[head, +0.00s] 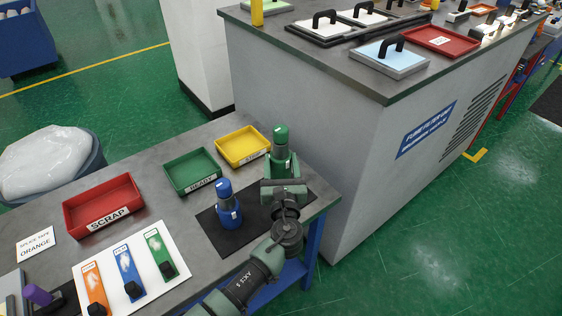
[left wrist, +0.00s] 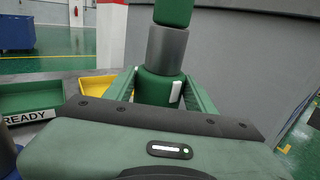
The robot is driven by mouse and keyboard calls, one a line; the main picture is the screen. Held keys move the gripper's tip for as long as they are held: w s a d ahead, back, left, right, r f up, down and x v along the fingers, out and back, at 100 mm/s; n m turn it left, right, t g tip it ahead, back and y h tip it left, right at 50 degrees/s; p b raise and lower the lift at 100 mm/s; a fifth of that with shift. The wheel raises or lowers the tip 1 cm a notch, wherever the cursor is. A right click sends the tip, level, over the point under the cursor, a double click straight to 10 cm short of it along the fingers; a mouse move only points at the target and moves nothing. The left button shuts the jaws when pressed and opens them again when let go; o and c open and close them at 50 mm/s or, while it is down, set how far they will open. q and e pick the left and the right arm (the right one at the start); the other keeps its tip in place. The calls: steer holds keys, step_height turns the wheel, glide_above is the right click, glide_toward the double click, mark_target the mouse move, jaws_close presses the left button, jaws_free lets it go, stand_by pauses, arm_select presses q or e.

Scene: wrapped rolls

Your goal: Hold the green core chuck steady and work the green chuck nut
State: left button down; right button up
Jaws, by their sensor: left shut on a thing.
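The green core chuck (head: 280,166) stands upright near the right end of the bench, with a grey middle section. The green chuck nut (head: 281,133) sits on top of it. My left gripper (head: 281,168) is shut on the lower green body of the chuck, one finger on each side. In the left wrist view the green chuck body (left wrist: 158,88) is between the two green fingers, and the nut (left wrist: 173,11) is cut off by the top edge. The gripper's palm hides the foot of the chuck. My right gripper is in neither view.
A blue chuck (head: 229,207) stands on the black mat (head: 210,224), left of my left gripper. Yellow (head: 225,151), green READY (head: 178,178) and red SCRAP (head: 76,216) trays lie further left. A tall grey cabinet (head: 300,120) rises close behind the green chuck.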

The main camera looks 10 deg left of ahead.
mark_target(281, 173)
arm_select(q)
steer(key=shift+f+b, duration=1.7)
steer(key=shift+f, duration=0.25)
steer(key=shift+f+b, duration=0.3)
steer(key=shift+f, duration=0.05)
steer(key=shift+f+b, duration=1.55)
steer(key=shift+f, duration=0.2)
steer(key=shift+f, duration=0.2)
steer(key=shift+f, duration=0.15)
steer(key=shift+s+f, duration=0.15)
steer(key=shift+f, duration=0.1)
